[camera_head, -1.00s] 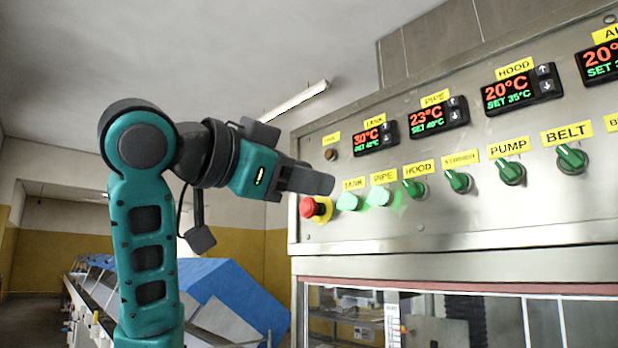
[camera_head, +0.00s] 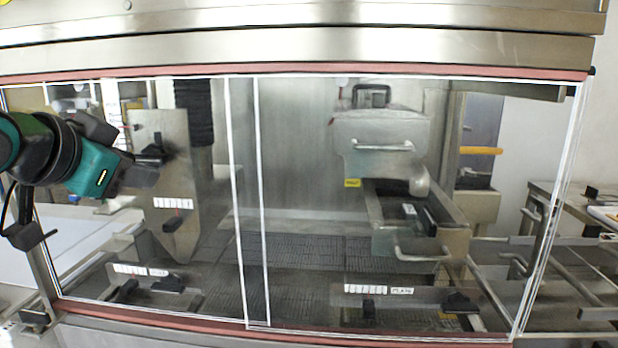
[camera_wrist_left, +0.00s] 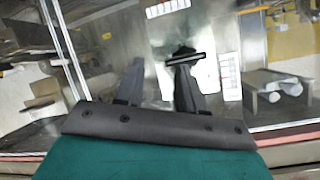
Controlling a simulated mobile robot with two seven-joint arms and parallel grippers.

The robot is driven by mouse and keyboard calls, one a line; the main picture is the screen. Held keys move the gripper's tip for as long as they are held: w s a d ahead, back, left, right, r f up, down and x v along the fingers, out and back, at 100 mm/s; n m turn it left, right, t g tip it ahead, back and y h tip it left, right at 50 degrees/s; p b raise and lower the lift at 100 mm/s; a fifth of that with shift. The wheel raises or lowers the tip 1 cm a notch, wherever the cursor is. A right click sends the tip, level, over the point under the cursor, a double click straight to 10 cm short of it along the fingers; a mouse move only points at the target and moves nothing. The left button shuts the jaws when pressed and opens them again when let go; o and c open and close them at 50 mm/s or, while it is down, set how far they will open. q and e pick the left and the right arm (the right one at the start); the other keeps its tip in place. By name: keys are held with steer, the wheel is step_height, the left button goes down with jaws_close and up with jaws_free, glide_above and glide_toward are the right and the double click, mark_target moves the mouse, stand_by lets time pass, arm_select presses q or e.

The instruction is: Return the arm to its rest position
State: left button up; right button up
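My left arm, teal and black, comes in at the left edge of the head view. Its gripper (camera_head: 155,164) is in front of the left part of the machine's clear front window, pointing right. In the left wrist view the two fingers of the gripper (camera_wrist_left: 157,75) stand apart with nothing held between them. Whether they touch the window cannot be told. My right gripper is not in view.
The enrober's window has white-edged panes (camera_head: 236,190) in a red-edged frame. Behind it are a hopper-like metal unit (camera_head: 385,140), a dark mesh belt (camera_head: 300,260) and black knobs on plates. Metal rails (camera_head: 560,260) stand at the right.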

arm_select(q)
steer(key=s+d+f+n+g, duration=0.1)
steer(key=s+d+f+g, duration=0.15)
steer(key=f, duration=1.05)
steer(key=s+d+f+n+g, duration=0.15)
steer(key=s+f, duration=0.25)
steer(key=f, duration=0.9)
steer(key=s+f+n+g+y, duration=0.15)
steer(key=s+f+g, duration=0.35)
steer(key=s+f, duration=1.25)
steer(key=w+d+f+t+h, duration=0.2)
steer(key=w+d+f+t, duration=0.1)
steer(key=w+f+t, duration=0.3)
steer(key=shift+f+t, duration=0.4)
steer(key=shift+f, duration=0.05)
